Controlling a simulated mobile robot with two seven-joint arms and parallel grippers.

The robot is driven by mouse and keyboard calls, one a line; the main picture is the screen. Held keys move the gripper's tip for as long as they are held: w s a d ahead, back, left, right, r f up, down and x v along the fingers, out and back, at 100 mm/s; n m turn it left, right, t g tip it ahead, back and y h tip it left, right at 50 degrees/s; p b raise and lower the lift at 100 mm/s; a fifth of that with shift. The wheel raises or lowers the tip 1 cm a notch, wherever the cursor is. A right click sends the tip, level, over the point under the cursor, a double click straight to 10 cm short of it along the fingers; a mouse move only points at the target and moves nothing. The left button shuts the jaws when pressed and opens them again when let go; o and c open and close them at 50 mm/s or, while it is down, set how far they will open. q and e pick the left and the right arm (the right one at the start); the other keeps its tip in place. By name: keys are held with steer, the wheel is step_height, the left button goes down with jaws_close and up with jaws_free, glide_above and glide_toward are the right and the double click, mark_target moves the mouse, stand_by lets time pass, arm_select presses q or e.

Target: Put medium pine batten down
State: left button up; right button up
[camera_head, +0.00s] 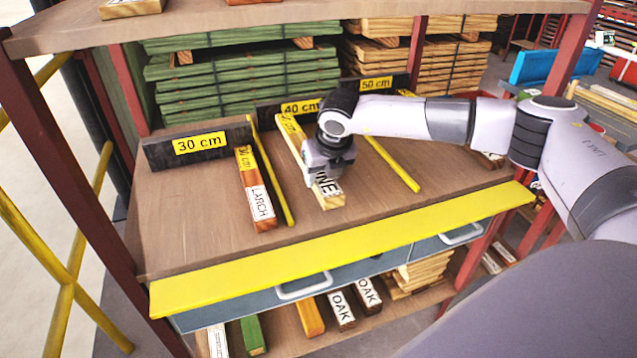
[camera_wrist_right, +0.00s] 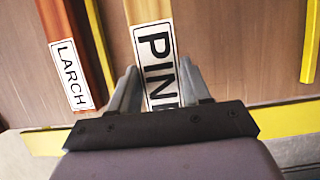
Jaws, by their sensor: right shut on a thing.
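The medium pine batten (camera_head: 331,200) lies lengthwise on the shelf in the 40 cm lane, its white PINE label facing up. My right gripper (camera_head: 325,176) is over its near part, shut on it. In the right wrist view, the fingers (camera_wrist_right: 163,92) sit on either side of the pine batten (camera_wrist_right: 150,40), across its label. Whether the batten touches the shelf under the gripper is hard to tell. My left gripper is not in view.
A larch batten (camera_head: 260,207) lies to the left in the 30 cm lane. Yellow divider strips (camera_head: 270,170) flank the pine batten's lane, with another strip (camera_head: 394,165) to the right. The shelf (camera_head: 200,225) has a yellow front edge (camera_head: 340,252). An upper shelf (camera_head: 230,18) hangs above.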

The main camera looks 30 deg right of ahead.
steer(key=shift+f, duration=1.95)
steer(key=o, duration=1.2)
steer(key=shift+o, duration=0.2)
steer(key=v, duration=1.2)
steer(key=shift+s+b, duration=0.1)
steer(key=shift+b, duration=0.2)
steer(key=shift+a, duration=0.1)
